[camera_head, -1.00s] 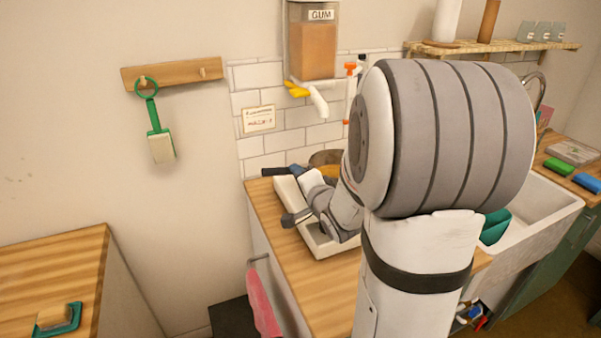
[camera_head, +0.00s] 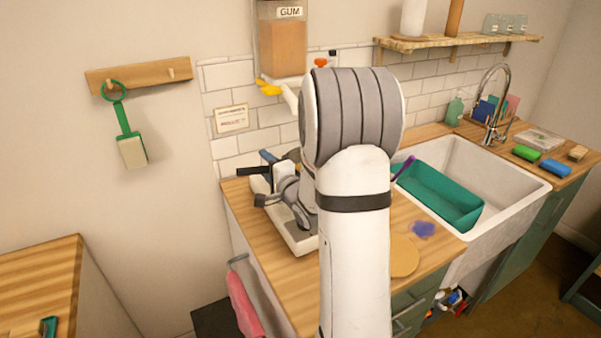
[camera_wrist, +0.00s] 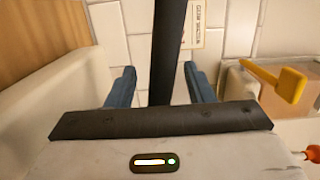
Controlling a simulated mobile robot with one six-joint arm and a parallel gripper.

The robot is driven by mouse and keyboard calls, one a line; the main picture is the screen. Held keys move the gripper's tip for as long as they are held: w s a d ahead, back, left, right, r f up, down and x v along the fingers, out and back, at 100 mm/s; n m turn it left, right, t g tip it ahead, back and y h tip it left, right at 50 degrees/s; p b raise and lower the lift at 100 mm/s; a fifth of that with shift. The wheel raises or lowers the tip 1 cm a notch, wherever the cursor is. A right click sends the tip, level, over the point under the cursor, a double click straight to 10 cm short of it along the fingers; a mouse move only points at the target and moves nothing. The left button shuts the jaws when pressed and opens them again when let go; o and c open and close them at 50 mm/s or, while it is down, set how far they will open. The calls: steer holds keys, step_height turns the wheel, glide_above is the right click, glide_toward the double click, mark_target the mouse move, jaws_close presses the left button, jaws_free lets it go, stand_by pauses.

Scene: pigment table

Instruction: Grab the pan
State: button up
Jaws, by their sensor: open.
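The pan shows mainly by its black handle (camera_head: 254,171), which juts left above the white tray (camera_head: 303,246) on the counter. The pan's body is mostly hidden behind my arm in the head view. My gripper (camera_head: 268,162) is at the handle, with one blue finger showing just behind it. In the wrist view, the dark handle (camera_wrist: 167,45) runs between the two open blue fingers of my gripper (camera_wrist: 160,75). A gap shows on each side, so the fingers do not touch it.
A gum dispenser (camera_head: 281,45) with a yellow tap (camera_head: 270,88) hangs on the tiled wall above. To the right are a sink (camera_head: 515,185) with a teal tray (camera_head: 440,193) and a round board (camera_head: 404,256). A pink cloth (camera_head: 244,305) hangs at the counter's left side.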

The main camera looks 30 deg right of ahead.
steer(key=shift+w, duration=0.15)
jaws_close()
stand_by(0.4)
